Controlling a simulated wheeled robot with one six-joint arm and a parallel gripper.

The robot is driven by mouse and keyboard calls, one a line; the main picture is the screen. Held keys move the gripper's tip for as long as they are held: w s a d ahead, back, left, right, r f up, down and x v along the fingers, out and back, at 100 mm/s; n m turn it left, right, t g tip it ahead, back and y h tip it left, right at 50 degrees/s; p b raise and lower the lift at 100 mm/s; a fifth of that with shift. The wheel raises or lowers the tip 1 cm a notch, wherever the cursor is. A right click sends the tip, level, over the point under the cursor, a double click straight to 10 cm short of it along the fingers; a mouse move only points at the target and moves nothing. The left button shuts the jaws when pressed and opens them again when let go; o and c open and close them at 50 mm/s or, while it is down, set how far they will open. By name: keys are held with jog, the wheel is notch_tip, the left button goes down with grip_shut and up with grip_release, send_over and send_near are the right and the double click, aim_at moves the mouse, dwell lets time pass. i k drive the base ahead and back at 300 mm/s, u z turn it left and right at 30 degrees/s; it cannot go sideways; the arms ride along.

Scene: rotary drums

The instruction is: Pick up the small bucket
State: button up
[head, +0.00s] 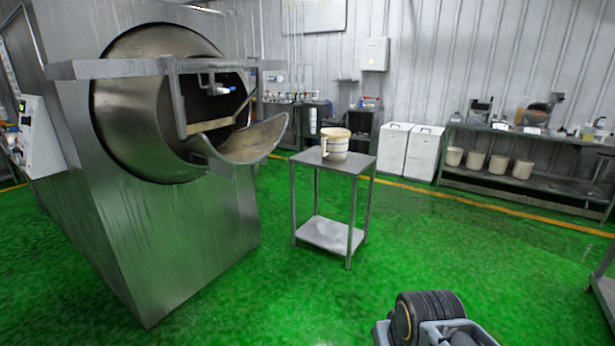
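A small beige bucket (337,145) stands upright on the top of a small metal table (308,159) near the middle of the head view. It has a side handle on its left and a darker band near the rim. Nothing is touching it except the table top. Part of my arm, dark and grey, shows at the bottom right, well in front of the table and apart from it. The fingers of my gripper do not show.
A large steel drum machine (190,235) fills the left, its curved chute (245,140) reaching towards the table. Several beige buckets (498,164) stand on a rack at the right back. White bins (424,150) stand behind. Green floor (460,245) is clear around the table's front and right.

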aim_at(334, 141)
jog(key=i, duration=2.8)
